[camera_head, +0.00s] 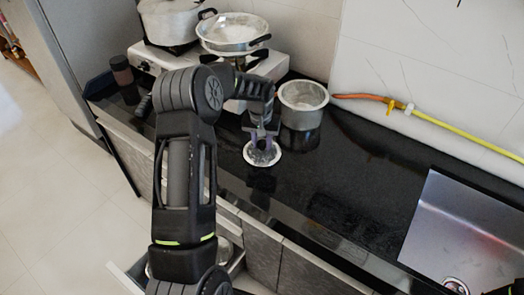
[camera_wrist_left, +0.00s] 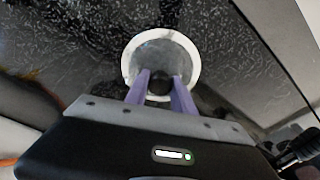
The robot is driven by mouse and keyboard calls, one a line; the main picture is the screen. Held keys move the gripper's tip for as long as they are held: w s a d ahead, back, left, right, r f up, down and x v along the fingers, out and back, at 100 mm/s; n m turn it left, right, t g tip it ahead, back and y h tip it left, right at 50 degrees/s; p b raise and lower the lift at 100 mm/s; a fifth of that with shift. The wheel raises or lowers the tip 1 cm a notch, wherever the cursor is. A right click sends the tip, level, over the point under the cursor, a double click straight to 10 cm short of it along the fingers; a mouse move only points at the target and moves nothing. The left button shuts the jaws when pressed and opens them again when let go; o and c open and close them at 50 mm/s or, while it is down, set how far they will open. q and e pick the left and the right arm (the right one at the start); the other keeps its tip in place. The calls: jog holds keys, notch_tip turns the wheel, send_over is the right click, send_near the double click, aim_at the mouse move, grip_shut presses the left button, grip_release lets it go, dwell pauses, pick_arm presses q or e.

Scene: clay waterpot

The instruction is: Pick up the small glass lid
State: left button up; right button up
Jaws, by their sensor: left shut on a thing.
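The small glass lid (camera_head: 263,153) is a round clear disc with a pale rim and a dark knob. It is at the black counter, left of the metal pot, and I cannot tell whether it touches the surface. My left gripper (camera_head: 262,143) comes down over its middle. In the left wrist view, the lid (camera_wrist_left: 160,48) is in front of the purple fingers, and the left gripper (camera_wrist_left: 161,82) is shut on its dark knob (camera_wrist_left: 159,83). The fingers hide part of the lid. My right gripper is not clearly visible.
An open metal pot (camera_head: 303,113) stands close to the right of the lid. A white stove (camera_head: 272,68) with a lidded pan (camera_head: 232,33) and a large pot (camera_head: 172,20) is behind. A sink (camera_head: 465,235) is at the right. The counter between is mostly clear. A drawer (camera_head: 128,280) is open below.

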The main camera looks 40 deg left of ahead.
aim_at(262, 142)
pick_arm(q)
jog(key=shift+s+d+f, duration=0.1)
jog(key=shift+s+f, duration=0.15)
jog(key=shift+f, duration=0.15)
grip_shut()
jog(key=shift+r, duration=0.2)
jog(key=r, duration=0.3)
jog(key=r+b, duration=0.1)
jog(key=r, duration=0.2)
jog(key=r+b, duration=0.1)
jog(key=r, duration=0.2)
jog(key=shift+w+r, duration=0.25)
jog(key=shift+r, duration=0.25)
